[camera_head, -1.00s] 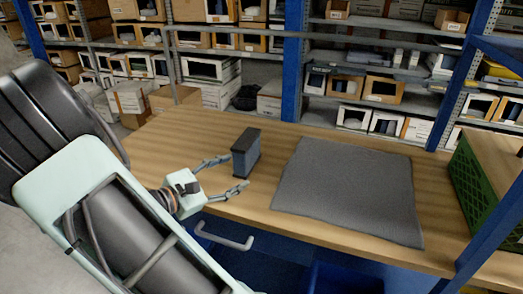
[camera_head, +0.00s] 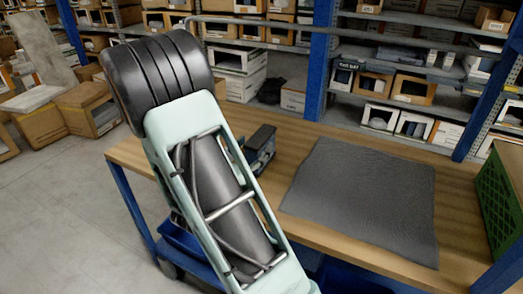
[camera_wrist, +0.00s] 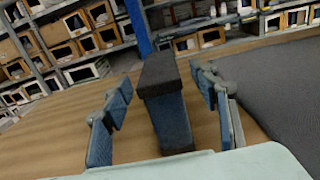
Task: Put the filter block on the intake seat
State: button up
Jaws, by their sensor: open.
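The filter block (camera_head: 262,138), an upright block with a dark top and blue-grey sides, stands on the wooden table left of the grey mat. It also shows in the middle of the wrist view (camera_wrist: 170,120). My gripper (camera_wrist: 160,80) is open, with one blue-padded finger on each side of the block. Gaps show between both fingers and the block. In the head view my arm hides most of the gripper. I cannot make out an intake seat in either view.
A grey mat (camera_head: 360,195) lies flat on the wooden table (camera_head: 455,215), right of the block, with nothing on it. A green crate (camera_head: 502,200) stands at the right end. Blue rack posts (camera_head: 319,60) and shelves of boxes rise behind the table.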

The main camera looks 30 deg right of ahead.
aim_at(261, 139)
jog(key=shift+x, duration=2.75)
jog(key=shift+f, duration=0.2)
jog(key=c, duration=1.4)
jog(key=shift+c, duration=0.2)
notch_tip(261, 139, up, 28)
jog(key=p, duration=0.4)
jog(key=w+a+f+p, duration=0.4)
jog(key=a+f+p, duration=0.2)
jog(key=a+f, duration=0.7)
jog(key=shift+s+a+f+n+t+y+p, duration=0.85)
jog(key=shift+s+a+f+n+t+y, duration=0.3)
jog(key=shift+a+f, duration=0.75)
jog(key=shift+s+a+f+n+t+y+p, duration=0.85)
jog(key=shift+s+a+f+t+y, duration=0.45)
jog(key=shift+a, duration=1.1)
jog(key=shift+s+a+f+n+t+y+p, duration=0.85)
jog(key=shift+s+a+f+n+y, duration=0.4)
jog(key=shift+a+f, duration=0.7)
